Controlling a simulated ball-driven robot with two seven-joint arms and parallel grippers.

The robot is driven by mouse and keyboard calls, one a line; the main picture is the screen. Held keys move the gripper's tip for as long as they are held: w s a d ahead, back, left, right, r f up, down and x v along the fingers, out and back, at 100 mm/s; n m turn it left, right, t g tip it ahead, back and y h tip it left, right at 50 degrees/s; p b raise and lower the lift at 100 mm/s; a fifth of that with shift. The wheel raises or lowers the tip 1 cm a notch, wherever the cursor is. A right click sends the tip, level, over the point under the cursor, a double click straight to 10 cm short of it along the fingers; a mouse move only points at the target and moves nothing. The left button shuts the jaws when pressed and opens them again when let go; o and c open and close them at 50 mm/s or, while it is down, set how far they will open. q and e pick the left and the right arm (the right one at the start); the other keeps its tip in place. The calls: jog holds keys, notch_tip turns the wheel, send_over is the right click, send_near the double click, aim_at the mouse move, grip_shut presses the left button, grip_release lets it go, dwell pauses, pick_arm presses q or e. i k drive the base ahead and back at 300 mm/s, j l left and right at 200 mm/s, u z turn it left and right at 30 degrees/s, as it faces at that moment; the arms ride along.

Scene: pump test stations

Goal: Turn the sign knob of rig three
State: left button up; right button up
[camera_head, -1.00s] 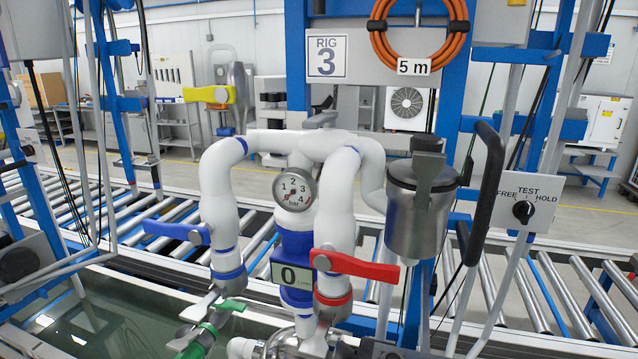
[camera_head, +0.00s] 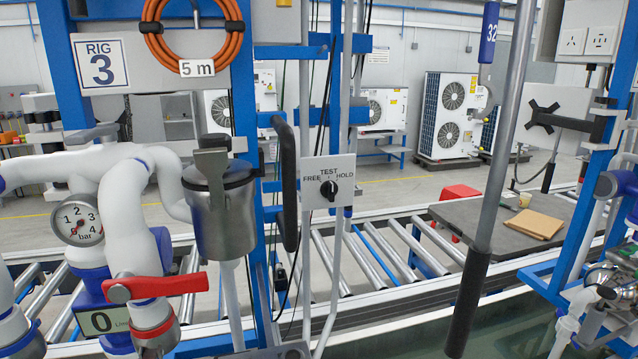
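The rig three sign plate (camera_head: 328,182) is a white panel marked FREE, TEST and HOLD, near the middle of the view on the blue frame. Its black knob (camera_head: 329,190) sits in the plate's lower middle. The knob's exact pointing is too small to tell surely. The RIG 3 label (camera_head: 101,63) is at the upper left. Neither of my grippers is in view, and nothing touches the knob.
A steel canister (camera_head: 221,212) and a black pump handle (camera_head: 287,185) stand left of the plate. A red lever (camera_head: 155,288) sits on white piping at lower left. A dark-gripped grey bar (camera_head: 478,250) hangs to the right. A roller conveyor (camera_head: 375,262) runs behind.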

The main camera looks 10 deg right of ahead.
aim_at(328, 189)
jog(key=l+z, duration=0.3)
jog(key=i+l+z, duration=0.25)
jog(key=l+z, duration=0.3)
jog(key=l, duration=0.1)
